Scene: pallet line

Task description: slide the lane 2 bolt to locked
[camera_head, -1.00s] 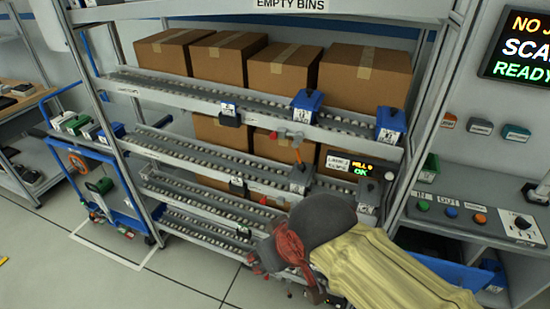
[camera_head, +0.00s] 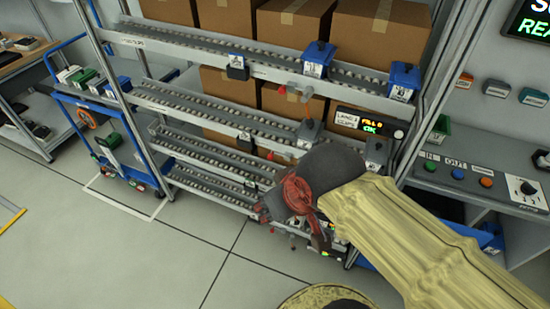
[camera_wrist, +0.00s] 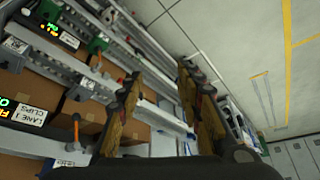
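A roller rack (camera_head: 200,50) with several sloping lanes fills the head view. A display reading "LANE 1 CLIPS" (camera_head: 368,122) hangs at its right side; it also shows in the wrist view (camera_wrist: 24,112). No lane 2 label is readable, and I cannot pick out the lane 2 bolt. An orange-handled lever (camera_head: 306,95) stands on the rack's front; an orange handle also shows in the wrist view (camera_wrist: 76,128). My gripper (camera_wrist: 160,72) is open, with nothing visible between its two fingers. In the head view my wrist covers the lower right lanes.
Cardboard boxes (camera_head: 380,30) stand behind the upper lanes. A blue cart (camera_head: 110,115) is at the left of the rack. A control shelf with coloured buttons (camera_head: 458,174) is at the right. The floor (camera_head: 180,250) in front is clear.

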